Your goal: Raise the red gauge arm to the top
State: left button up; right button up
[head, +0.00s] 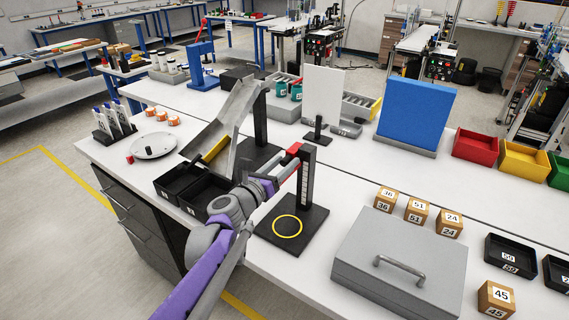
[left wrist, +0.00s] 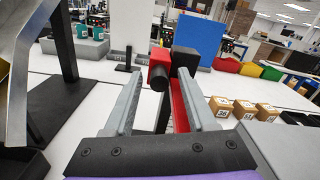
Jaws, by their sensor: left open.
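The gauge is a dark upright post (head: 306,175) with a pale scale, on a black base (head: 313,215) marked with a yellow ring. The red gauge arm (head: 294,148) shows near the top of the post, partly hidden by my gripper. In the left wrist view, its red block (left wrist: 160,60) with a black knob lies just beyond and between the fingertips, beside the black post top (left wrist: 185,60). A red strip runs along the right finger. My left gripper (head: 289,162) is open, its fingers apart around the line to the red block; contact is unclear. My right gripper is not in view.
A metal chute (head: 222,122) and black bins (head: 182,182) stand left of the gauge. A grey case (head: 395,265) and numbered wooden blocks (head: 417,211) lie right. A white panel (head: 322,95) and a blue panel (head: 415,115) stand behind.

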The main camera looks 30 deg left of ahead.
pick_arm(q)
jog(key=s, duration=1)
jog(key=shift+s+a, duration=0.25)
jog(key=shift+a, duration=0.1)
